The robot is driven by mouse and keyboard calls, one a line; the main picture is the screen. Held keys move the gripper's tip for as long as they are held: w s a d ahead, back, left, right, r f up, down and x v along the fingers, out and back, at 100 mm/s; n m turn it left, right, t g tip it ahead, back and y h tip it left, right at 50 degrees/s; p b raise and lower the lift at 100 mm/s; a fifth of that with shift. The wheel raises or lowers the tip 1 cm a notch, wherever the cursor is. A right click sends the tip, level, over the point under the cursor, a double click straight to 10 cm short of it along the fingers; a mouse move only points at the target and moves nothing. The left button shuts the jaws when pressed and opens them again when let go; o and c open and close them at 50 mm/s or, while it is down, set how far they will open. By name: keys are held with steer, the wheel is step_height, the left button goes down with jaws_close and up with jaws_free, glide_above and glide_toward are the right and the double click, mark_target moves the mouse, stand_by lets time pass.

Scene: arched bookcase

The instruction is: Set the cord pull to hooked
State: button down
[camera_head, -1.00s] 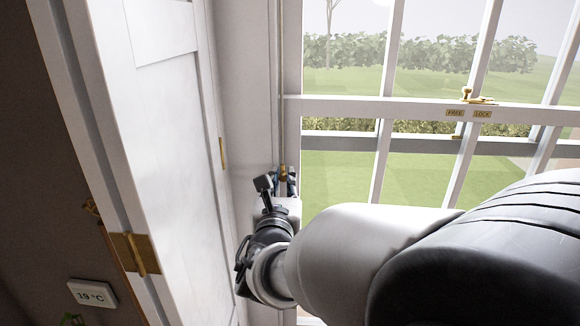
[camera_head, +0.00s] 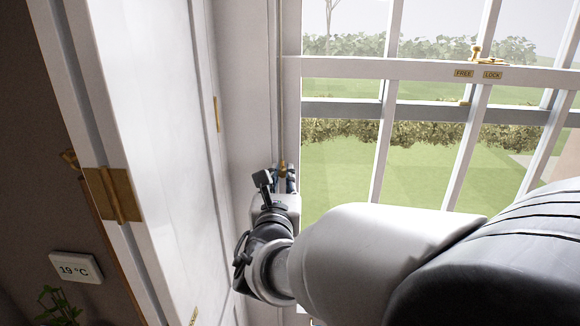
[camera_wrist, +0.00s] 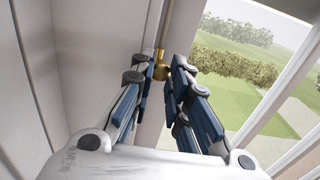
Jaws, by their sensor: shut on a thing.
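The cord pull (camera_wrist: 161,71) is a small brass knob at the lower end of a thin cord beside the window frame. In the wrist view it sits between the blue-padded fingertips of my gripper (camera_wrist: 164,75), which is shut on it. In the head view the brass pull (camera_head: 282,167) shows just above my gripper (camera_head: 284,180), with the cord running up along the frame. My gripper's wrist and arm hide what lies below the pull, and I cannot see a hook.
A white panelled shutter or door (camera_head: 170,130) with a brass hinge (camera_head: 112,194) stands close on the left. The sash window (camera_head: 400,66) with a brass latch (camera_head: 475,52) is on the right. A thermostat (camera_head: 75,267) hangs at lower left.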

steer(key=shift+f, duration=0.25)
steer(key=c, duration=1.5)
jaws_free()
steer(key=shift+r, duration=0.15)
steer(key=s, duration=1.2)
steer(key=shift+a, duration=0.2)
